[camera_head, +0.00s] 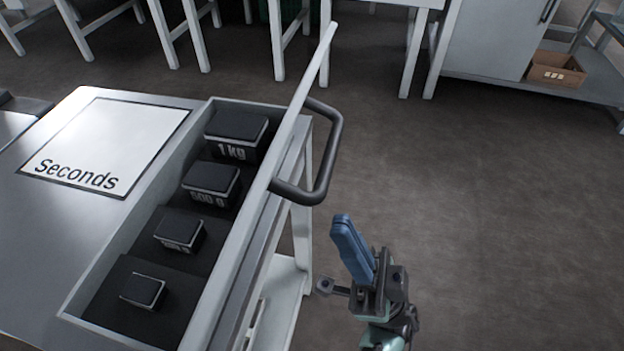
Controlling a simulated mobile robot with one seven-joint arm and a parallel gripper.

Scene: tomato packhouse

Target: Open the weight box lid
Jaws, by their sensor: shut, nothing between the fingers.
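The weight box (88,287) is a long recess along the right side of the metal table, and its inside is exposed. Black weights sit in it in a row: a 1 kg weight (237,128), a 500 g weight (211,182), a smaller one (179,230) and the smallest (143,289). The lid (265,188) appears as a long white panel seen nearly edge-on, standing up along the box's right side. A dark bar handle (330,158) sticks out from its right face. My gripper (342,220) has blue fingers, closed together and empty, below and right of the handle, apart from it in the picture.
A white card marked "Seconds" (105,140) lies on the tabletop (50,235) left of the box. White table legs stand at the back. A cardboard box (556,70) rests on a low shelf at the upper right. The floor (480,200) to the right is clear.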

